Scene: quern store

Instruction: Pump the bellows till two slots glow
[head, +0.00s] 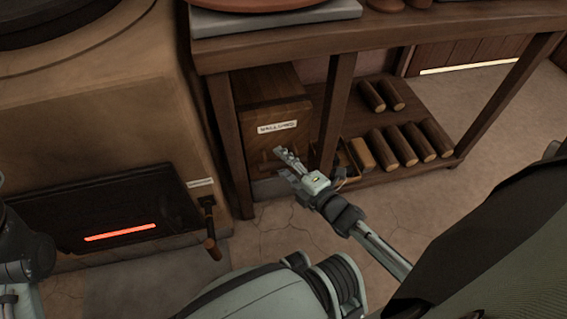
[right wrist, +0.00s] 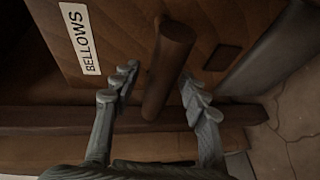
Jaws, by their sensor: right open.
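The bellows (head: 262,106) is a wooden box with a "BELLOWS" label, set under the bench. Its round dark wooden handle (right wrist: 168,70) sticks out in the right wrist view. My right gripper (head: 286,160) is open at the front of the box. In the right wrist view its two fingers (right wrist: 157,86) stand apart on either side of the handle, with gaps showing. A dark panel (head: 70,216) on the clay-coloured block at left has one slot (head: 120,233) glowing orange-red; I make out no other lit slot. My left gripper is not in view; only grey arm parts show at the left edge.
A bench leg (head: 335,112) stands just right of the bellows, close to my right gripper. Several wooden rolls (head: 401,146) lie on the low shelf at right. A wooden-handled lever (head: 211,236) hangs beside the dark panel. Cracked floor in front is clear.

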